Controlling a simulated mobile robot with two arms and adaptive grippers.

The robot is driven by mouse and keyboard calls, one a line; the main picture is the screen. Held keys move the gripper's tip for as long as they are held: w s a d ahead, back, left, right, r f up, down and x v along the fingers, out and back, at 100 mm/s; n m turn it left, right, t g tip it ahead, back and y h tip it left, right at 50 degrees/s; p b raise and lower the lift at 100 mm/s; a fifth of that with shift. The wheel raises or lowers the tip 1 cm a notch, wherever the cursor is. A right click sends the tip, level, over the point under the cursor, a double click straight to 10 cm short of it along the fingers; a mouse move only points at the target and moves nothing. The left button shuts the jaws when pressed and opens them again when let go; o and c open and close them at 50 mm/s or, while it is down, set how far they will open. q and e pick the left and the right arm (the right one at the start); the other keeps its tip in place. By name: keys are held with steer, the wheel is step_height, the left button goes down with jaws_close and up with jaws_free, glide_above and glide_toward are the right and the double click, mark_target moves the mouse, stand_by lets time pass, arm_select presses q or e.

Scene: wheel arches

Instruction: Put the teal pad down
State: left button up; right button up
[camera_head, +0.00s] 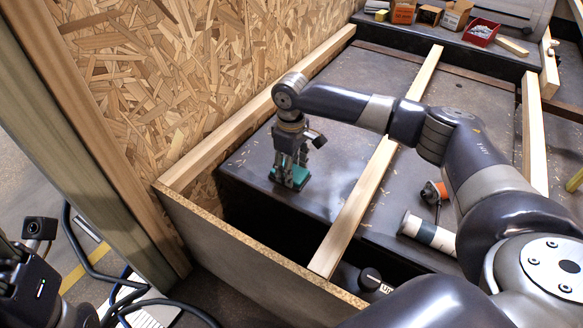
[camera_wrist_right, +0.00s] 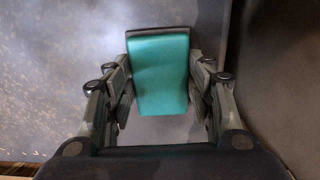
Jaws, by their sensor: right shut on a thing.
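The teal pad (camera_head: 297,176) is at the tips of my right gripper (camera_head: 290,168), low over the dark grey surface (camera_head: 330,165) between the wooden beams. In the right wrist view the pad (camera_wrist_right: 160,72) is a teal block between the two fingers of my right gripper (camera_wrist_right: 160,88), which are shut on it. I cannot tell whether its underside touches the surface. At the lower left of the head view, part of my left arm shows, but its fingers do not.
A wooden beam (camera_head: 370,190) crosses right of the pad. An OSB wall (camera_head: 190,70) stands at left. A white-and-dark cylinder (camera_head: 430,234) and an orange-and-black tool (camera_head: 432,192) lie at right. Boxes (camera_head: 455,14) and a red bin (camera_head: 481,32) stand at the back.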

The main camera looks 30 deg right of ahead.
steer(key=o, duration=0.9)
steer(key=shift+o, duration=0.2)
